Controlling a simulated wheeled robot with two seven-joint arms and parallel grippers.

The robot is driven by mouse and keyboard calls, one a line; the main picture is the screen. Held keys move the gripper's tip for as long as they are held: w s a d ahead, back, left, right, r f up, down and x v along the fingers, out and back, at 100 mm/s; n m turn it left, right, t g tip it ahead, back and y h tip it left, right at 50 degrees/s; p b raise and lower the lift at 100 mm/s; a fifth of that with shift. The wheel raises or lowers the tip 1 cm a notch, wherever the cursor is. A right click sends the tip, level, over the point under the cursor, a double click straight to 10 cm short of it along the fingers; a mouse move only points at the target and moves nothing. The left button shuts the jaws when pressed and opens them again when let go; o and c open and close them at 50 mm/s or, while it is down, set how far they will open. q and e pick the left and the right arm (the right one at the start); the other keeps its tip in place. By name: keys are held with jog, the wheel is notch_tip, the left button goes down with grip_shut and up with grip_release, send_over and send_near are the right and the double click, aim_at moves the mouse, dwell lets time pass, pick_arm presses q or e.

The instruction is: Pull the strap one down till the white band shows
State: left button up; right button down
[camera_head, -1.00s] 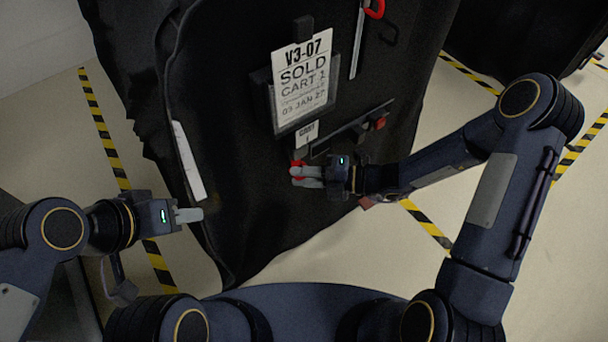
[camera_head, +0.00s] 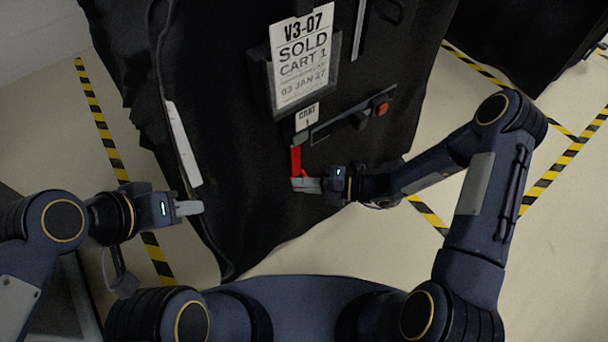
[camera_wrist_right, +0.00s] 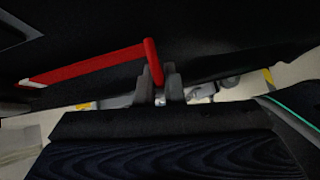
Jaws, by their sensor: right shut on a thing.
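The red strap (camera_head: 296,160) hangs from under a small white tag (camera_head: 307,117) on the black cart cover, drawn out downward. My right gripper (camera_head: 303,184) is shut on its lower end. In the right wrist view the strap (camera_wrist_right: 90,66) runs left from the fingers (camera_wrist_right: 160,88), bending at their tips. A small pale patch (camera_wrist_right: 30,84) shows near its far end; I cannot tell for certain whether it is the white band. My left gripper (camera_head: 188,208) is beside the cover's left edge, holding nothing visible; its finger gap is not clear.
A dark bar with a red knob (camera_head: 381,108) is right of the tag. Another covered cart (camera_head: 520,40) stands at the back right. Striped tape (camera_head: 100,130) marks the pale floor.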

jog(key=shift+f, duration=0.5)
jog(key=c, duration=1.5)
grip_release()
jog(key=shift+c, duration=0.2)
jog(key=shift+r, duration=0.1)
jog(key=shift+d, duration=0.15)
jog(key=s+d+r+p, duration=0.1)
jog(key=d+p, duration=0.1)
jog(key=d, duration=0.5)
jog(key=shift+d, duration=0.2)
jog(key=shift+r, duration=0.1)
